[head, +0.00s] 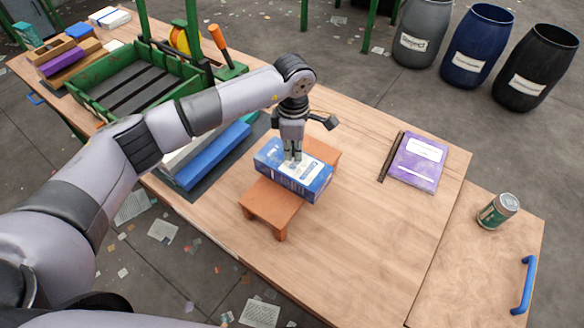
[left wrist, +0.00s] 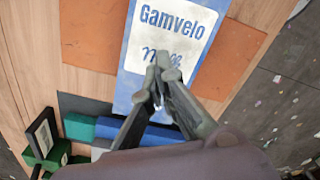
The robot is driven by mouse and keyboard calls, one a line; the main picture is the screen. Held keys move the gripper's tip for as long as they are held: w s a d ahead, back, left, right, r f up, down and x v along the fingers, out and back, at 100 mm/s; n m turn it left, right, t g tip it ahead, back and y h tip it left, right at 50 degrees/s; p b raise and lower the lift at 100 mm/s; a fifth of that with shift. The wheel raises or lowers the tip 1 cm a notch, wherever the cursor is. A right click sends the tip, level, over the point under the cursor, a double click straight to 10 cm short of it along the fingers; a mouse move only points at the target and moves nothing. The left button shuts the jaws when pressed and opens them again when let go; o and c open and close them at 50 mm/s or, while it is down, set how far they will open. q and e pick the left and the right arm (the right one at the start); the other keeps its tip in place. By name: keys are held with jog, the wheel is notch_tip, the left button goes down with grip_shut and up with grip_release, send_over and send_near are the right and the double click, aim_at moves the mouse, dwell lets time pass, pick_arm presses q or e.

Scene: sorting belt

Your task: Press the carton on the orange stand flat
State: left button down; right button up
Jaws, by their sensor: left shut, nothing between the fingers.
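The blue carton (head: 311,188) with a white label lies across the orange stand (head: 268,208) on the wooden table. It still has its box height, with a side wall showing. My left gripper (head: 293,157) points down at the carton's top, over the label, its fingers closed with nothing between them. In the left wrist view the closed fingertips (left wrist: 160,72) are over the white label of the carton (left wrist: 134,58), which reads "Gamvelo". I cannot tell whether the tips touch the carton. My right gripper is not in view.
A purple book (head: 418,160) lies right of the stand, and a can (head: 498,211) stands farther right. A green rack (head: 92,102) and a blue block (head: 212,157) are on the left. The table between stand and book is clear. Barrels (head: 478,47) stand behind.

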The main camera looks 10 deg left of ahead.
aim_at(293, 168)
pick_arm(q)
jog(key=shift+f+b, duration=0.75)
jog(key=shift+f, duration=0.1)
dwell(0.3)
jog(key=shift+s+f, duration=0.15)
jog(key=shift+f, duration=0.15)
jog(key=shift+f+b, duration=0.15)
jog(key=shift+b, duration=0.2)
jog(key=shift+w+f+b, duration=0.2)
jog(key=shift+f+b, duration=0.1)
jog(key=shift+f, duration=0.1)
jog(key=shift+s+f, duration=0.1)
jog(key=shift+s+f+b, duration=0.15)
jog(key=shift+f+b, duration=0.35)
jog(key=shift+b, duration=0.1)
